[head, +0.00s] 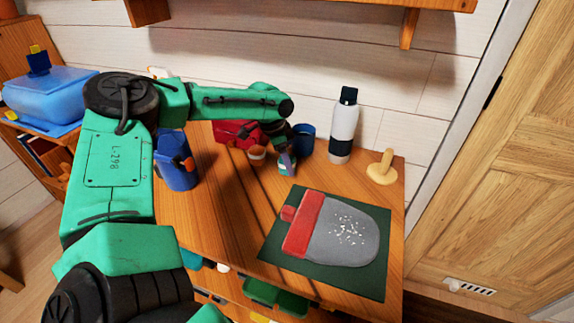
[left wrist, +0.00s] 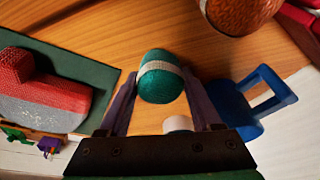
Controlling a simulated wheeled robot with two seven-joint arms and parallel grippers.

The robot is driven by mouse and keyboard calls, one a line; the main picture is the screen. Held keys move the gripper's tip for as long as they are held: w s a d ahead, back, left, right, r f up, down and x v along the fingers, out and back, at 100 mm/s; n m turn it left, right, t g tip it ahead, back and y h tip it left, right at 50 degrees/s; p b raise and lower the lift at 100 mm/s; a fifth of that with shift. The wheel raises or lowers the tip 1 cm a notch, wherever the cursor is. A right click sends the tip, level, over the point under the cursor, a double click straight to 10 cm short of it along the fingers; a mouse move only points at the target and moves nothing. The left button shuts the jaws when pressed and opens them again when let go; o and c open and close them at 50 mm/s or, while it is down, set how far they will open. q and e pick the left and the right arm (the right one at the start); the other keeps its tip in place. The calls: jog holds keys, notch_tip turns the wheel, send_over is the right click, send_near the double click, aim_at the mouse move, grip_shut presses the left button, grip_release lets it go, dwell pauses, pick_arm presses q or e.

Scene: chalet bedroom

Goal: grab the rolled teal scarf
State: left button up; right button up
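The rolled teal scarf (left wrist: 160,88), with a pale band around it, is between the fingertips of my left gripper (left wrist: 160,78) in the left wrist view. The fingers are apart, one on each side of the roll and very close to it; firm contact cannot be made out. In the head view my left gripper (head: 287,160) reaches down to the wooden table beyond the green mat, and mostly hides the scarf. My right gripper is not in view.
The green mat (head: 272,250) bears a red and grey item (head: 345,232). A blue mug (head: 303,138), a white bottle (head: 343,128) and a wooden stand (head: 382,168) are near the wall. A blue container (head: 176,165) stands left. A brown rounded object (left wrist: 240,14) is close to the scarf.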

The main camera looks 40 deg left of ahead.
pick_arm(q)
jog(key=c, duration=0.3)
